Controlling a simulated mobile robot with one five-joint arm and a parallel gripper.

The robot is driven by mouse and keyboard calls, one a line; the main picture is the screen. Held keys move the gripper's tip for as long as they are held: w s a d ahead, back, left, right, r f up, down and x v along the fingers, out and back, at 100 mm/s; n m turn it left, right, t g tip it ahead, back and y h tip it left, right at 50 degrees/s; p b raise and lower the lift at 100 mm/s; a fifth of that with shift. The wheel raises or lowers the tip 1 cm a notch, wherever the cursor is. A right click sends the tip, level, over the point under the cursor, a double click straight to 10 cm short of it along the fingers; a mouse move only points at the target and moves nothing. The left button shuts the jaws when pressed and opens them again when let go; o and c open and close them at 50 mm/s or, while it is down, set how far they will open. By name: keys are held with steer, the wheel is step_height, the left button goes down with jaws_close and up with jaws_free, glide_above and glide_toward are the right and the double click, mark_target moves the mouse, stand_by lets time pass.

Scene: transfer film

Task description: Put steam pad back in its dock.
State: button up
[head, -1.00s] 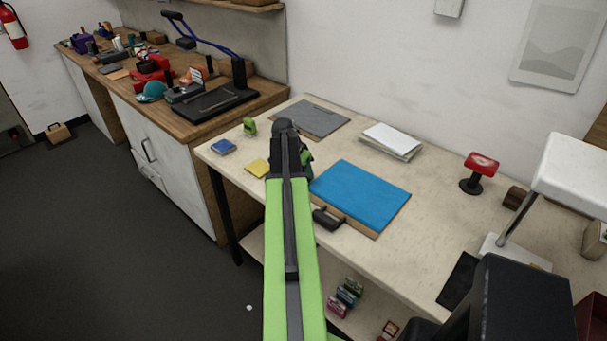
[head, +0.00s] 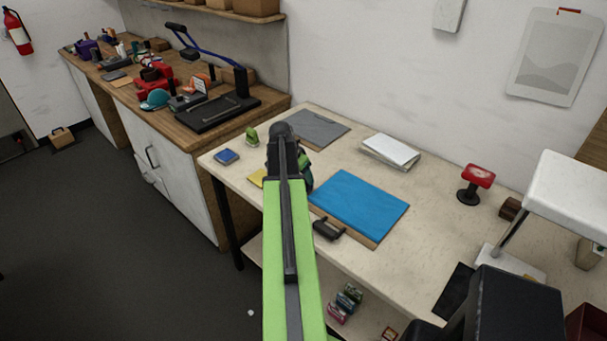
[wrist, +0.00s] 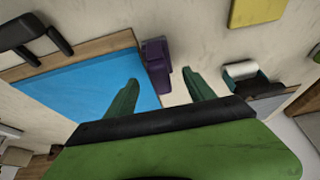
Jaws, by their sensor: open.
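My gripper (wrist: 160,76) is open over the light table, its two dark green fingers apart. In the head view, my arm mostly hides it. A purple block-like piece (wrist: 158,62) shows beyond and between the fingertips, beside the blue sheet; nothing is held. My arm hides this piece in the head view. I cannot tell whether it is the steam pad. The blue sheet (head: 362,203) lies on a wooden board right of my arm. A red-topped black stand (head: 475,183) is farther right. No dock can be identified for certain.
A black handled tool (head: 328,230) lies at the board's front corner. A yellow pad (wrist: 257,10), blue pad (head: 227,156), green item (head: 252,137), grey clipboard (head: 318,128) and papers (head: 391,151) lie around. A white machine (head: 568,185) stands right. Bare table lies between papers and stand.

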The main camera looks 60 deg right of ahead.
steer(key=p+v, duration=0.5)
steer(key=v, duration=0.2)
steer(key=shift+a+r, duration=0.1)
